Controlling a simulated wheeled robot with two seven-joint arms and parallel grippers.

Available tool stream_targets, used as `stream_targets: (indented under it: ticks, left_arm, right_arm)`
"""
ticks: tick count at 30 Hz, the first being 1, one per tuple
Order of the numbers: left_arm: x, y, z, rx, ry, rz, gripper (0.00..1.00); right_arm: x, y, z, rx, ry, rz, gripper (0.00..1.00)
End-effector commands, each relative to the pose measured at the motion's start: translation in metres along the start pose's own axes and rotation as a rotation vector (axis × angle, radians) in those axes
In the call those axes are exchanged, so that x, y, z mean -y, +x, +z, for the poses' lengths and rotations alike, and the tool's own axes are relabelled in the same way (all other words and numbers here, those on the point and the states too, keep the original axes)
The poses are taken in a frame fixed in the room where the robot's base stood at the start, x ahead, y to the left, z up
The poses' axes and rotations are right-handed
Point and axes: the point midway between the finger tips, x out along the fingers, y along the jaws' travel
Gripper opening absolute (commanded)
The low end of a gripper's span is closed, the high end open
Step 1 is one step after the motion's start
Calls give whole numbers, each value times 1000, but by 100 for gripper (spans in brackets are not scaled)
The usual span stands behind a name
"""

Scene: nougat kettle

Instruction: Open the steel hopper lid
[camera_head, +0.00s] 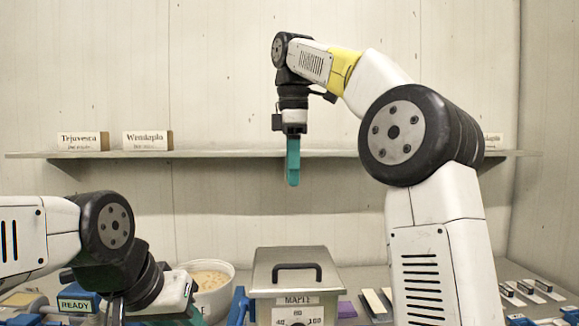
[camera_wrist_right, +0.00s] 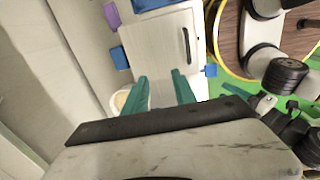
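The steel hopper lid (camera_head: 270,257) is shut flat on the box-shaped hopper (camera_head: 257,309), with a black bar handle (camera_head: 298,267) on top. The hopper front carries a MAPLE label and a dial plate. In the right wrist view the pale lid (camera_wrist_right: 157,42) and its dark handle (camera_wrist_right: 187,47) show beyond the fingers. My right gripper (camera_head: 293,180) hangs fingers-down well above the lid, touching nothing. Its teal fingers are apart and empty in the wrist view (camera_wrist_right: 159,82). My left gripper (camera_head: 184,312) is low at the left, its fingertips largely hidden.
A white bowl of nutty mix (camera_head: 212,280) stands left of the hopper, partly behind my left arm. A blue part (camera_head: 239,306) sits at the hopper's left side. A wall shelf (camera_head: 220,154) with name cards runs behind my right gripper. Small bars (camera_head: 374,301) lie right of the hopper.

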Motion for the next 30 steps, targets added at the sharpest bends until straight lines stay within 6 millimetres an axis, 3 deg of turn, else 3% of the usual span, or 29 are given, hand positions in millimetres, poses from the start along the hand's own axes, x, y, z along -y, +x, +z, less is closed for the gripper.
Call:
stream_targets:
  ticks: [6,19,25,30]
  left_arm:
    - [0,0,0,0,0,0,36]
    - [0,0,0,0,0,0,36]
    - [0,0,0,0,0,0,36]
    - [0,0,0,0,0,0,36]
  right_arm:
    - [0,-12,0,0,0,0,33]
    - [4,-12,4,-2,31,13,33]
    - [29,2,25,-34,256,93,33]
    - [66,35,49,-112,547,166,33]
